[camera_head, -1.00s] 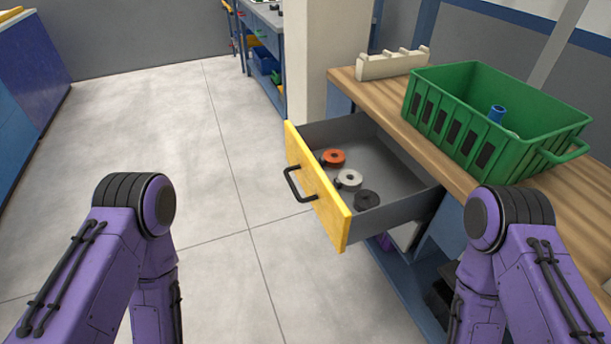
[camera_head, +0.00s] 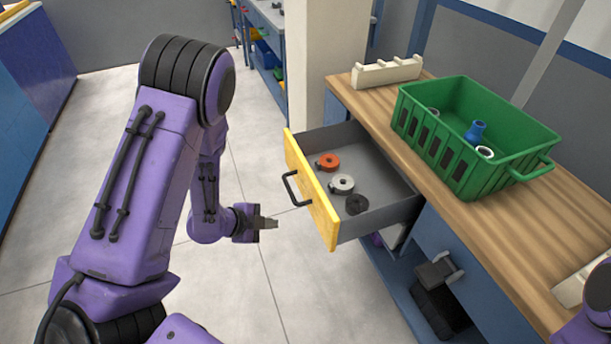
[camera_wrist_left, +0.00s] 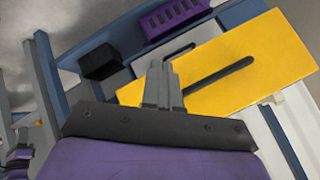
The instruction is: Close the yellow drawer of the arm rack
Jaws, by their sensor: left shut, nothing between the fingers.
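The yellow drawer (camera_head: 310,187) is pulled out from the workbench, its yellow front facing left with a black bar handle (camera_head: 292,188). Inside lie an orange spool-like part (camera_head: 328,161), a white one (camera_head: 342,184) and a dark one (camera_head: 357,204). My left gripper (camera_head: 268,223) is shut and empty, to the left of the drawer front's lower part, with a gap in the head view. In the left wrist view the gripper (camera_wrist_left: 161,80) points toward the yellow front (camera_wrist_left: 240,65) and overlaps it in the picture. My right gripper is not in view.
A green crate (camera_head: 480,137) with a blue fitting (camera_head: 475,132) stands on the wooden bench top (camera_head: 540,240). A cream rack (camera_head: 386,73) lies behind it. Black items (camera_head: 437,290) sit at the lower shelf. The floor left of the drawer is clear.

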